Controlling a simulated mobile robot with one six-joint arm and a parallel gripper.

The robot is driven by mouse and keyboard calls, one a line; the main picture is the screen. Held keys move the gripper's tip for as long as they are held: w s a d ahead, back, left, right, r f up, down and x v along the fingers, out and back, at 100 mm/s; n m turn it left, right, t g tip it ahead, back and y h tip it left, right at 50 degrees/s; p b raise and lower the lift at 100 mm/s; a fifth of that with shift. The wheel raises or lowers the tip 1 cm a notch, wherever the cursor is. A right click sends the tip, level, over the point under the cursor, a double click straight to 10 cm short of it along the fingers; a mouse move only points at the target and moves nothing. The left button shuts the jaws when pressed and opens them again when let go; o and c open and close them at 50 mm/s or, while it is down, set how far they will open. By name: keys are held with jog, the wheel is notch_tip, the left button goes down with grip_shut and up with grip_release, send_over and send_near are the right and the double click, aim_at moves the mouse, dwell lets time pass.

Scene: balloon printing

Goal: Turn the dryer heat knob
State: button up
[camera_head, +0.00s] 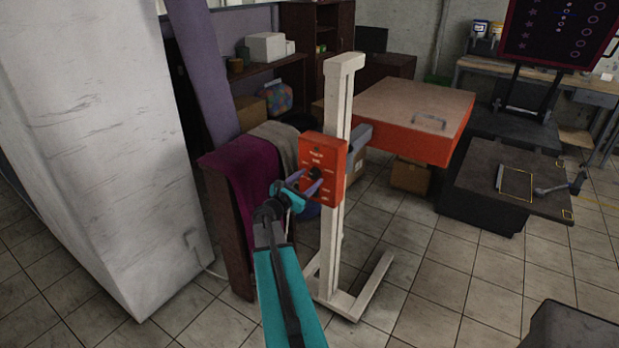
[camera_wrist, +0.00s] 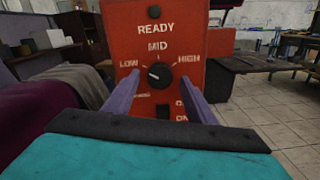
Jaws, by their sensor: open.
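The dryer's red control box (camera_head: 332,158) is mounted on a white post (camera_head: 334,232). In the wrist view, the black heat knob (camera_wrist: 159,75) sits in the middle of the red panel (camera_wrist: 185,42), with LOW at left, MID above and HIGH at right. Its white mark points to the left, toward the LOW side. My gripper (camera_wrist: 152,88) is open, with one purple finger on each side of the knob. I cannot tell whether the fingers touch it. In the head view, my gripper (camera_head: 308,184) is in front of the box and partly covers the knob.
A large white block (camera_head: 110,140) stands at left, and a cloth-draped rack (camera_head: 240,172) is just left of the post. A dark table (camera_head: 480,192) is at right.

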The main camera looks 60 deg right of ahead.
jog(key=shift+d, duration=0.2)
jog(key=c, duration=0.9)
jog(key=shift+d, duration=0.35)
jog(key=shift+c, duration=0.7)
jog(key=shift+a, duration=0.35)
jog(key=shift+f, duration=0.1)
